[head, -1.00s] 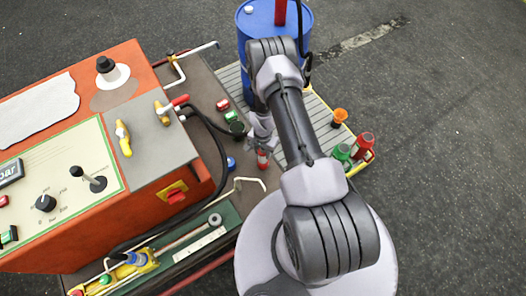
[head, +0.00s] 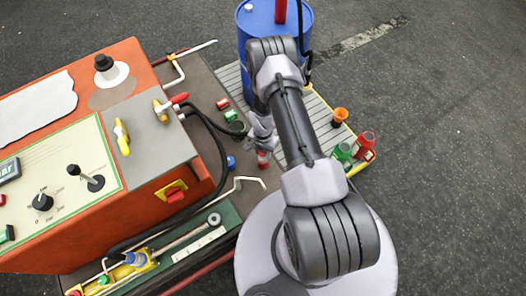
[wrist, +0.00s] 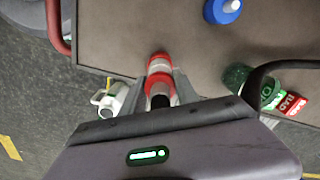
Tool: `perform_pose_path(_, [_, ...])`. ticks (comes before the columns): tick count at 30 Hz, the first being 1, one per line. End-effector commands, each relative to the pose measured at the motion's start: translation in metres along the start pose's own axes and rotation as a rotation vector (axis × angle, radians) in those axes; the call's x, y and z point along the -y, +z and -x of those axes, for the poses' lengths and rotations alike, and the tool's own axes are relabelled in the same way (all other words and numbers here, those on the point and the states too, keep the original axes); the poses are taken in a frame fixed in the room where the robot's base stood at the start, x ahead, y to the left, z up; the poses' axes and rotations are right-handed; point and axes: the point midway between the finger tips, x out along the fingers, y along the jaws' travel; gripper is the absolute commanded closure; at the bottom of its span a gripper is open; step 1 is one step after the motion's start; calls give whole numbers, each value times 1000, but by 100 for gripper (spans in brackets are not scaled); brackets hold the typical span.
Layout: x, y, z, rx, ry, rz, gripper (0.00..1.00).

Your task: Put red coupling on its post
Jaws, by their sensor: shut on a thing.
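My gripper (head: 262,150) points down over the dark deck of the cart. It is shut on the red coupling (wrist: 160,66), a red and white cylinder that shows between the two fingers in the wrist view. In the head view the red coupling (head: 263,159) shows just below the fingertips. Its lower end is hard to make out, and I cannot tell whether it touches the deck. I cannot make out a post for it; the fingers and coupling hide what lies beneath.
A blue-capped fitting (head: 231,162) stands left of my gripper. A dark green fitting (head: 237,128) and black hoses (head: 205,125) lie close by. Red and green labels (wrist: 290,104) lie on the deck. A bent white rail (head: 240,184) is near. The orange console (head: 150,210) rises left; a blue drum (head: 262,20) stands behind.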

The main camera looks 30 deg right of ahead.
Motion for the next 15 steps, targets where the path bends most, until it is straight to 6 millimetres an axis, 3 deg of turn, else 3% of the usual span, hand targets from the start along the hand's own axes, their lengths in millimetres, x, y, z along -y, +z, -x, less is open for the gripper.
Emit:
perform_pose_path(4, [0, 0, -4, 0, 0, 0, 100])
perform_pose_path(5, [0, 0, -4, 0, 0, 0, 62])
perform_pose_path(6, [0, 0, -3, 0, 0, 0, 55])
perform_pose_path(15, [0, 0, -1, 0, 0, 0, 55])
